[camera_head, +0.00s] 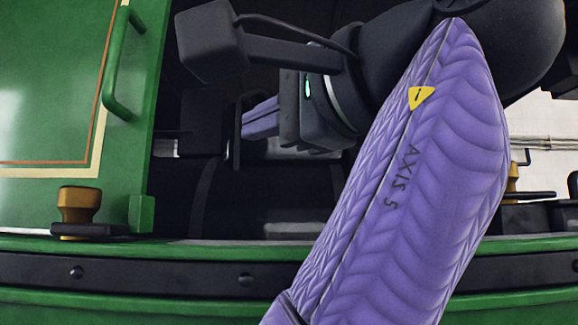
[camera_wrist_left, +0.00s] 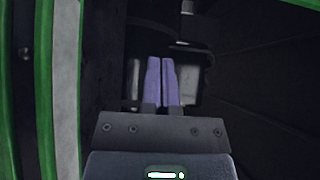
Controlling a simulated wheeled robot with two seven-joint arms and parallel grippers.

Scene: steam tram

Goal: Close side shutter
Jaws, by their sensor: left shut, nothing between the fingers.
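The green side shutter (camera_head: 50,110), with orange and cream lining, stands at the left of the head view, beside a dark opening. A green bar handle (camera_head: 112,62) is fixed near its right edge. My left gripper (camera_head: 258,118) reaches into the opening, with its purple fingers pointing left towards the shutter's edge. A gap separates the fingertips from the shutter and handle. The fingers also show in the left wrist view (camera_wrist_left: 160,80), shut together with nothing between them. My purple forearm hides the right part of the opening. My right gripper is not in view.
A green ledge with a black riveted band (camera_head: 170,275) runs along the bottom. A brass-coloured knob (camera_head: 78,205) stands on it below the shutter. The dark opening (camera_head: 275,190) lies below the gripper. Green edges (camera_wrist_left: 42,90) border the left of the wrist view.

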